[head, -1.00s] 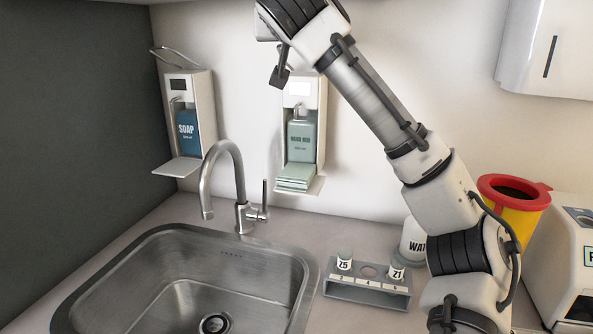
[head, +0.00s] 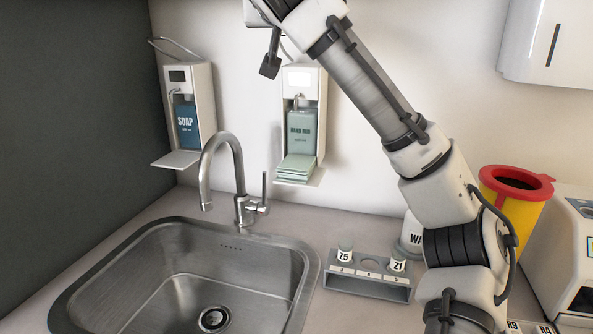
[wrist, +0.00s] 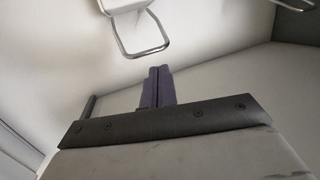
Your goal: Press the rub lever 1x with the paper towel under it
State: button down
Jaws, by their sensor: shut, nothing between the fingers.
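The hand rub dispenser (head: 322,115) hangs on the wall behind the sink, with a green bottle (head: 301,133) in it. Folded pale green paper towel (head: 297,168) lies on its drip tray, under the bottle. In the wrist view the rub lever (wrist: 167,43), a metal loop, stands beyond my gripper (wrist: 158,70). My fingers are together and empty, and appear apart from the loop.
A soap dispenser (head: 203,100) with its own wire lever is to the left, near the dark wall. Below are a tap (head: 238,165), a sink (head: 190,235) and a tube rack (head: 368,285). A yellow bin with a red rim (head: 515,205) stands right.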

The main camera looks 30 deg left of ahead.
jog(key=s+d+b, duration=0.1)
jog(key=s+b, duration=0.1)
jog(key=s, duration=0.4)
jog(key=shift+s+d, duration=0.15)
jog(key=shift+d, duration=0.2)
jog(key=shift+f, duration=0.1)
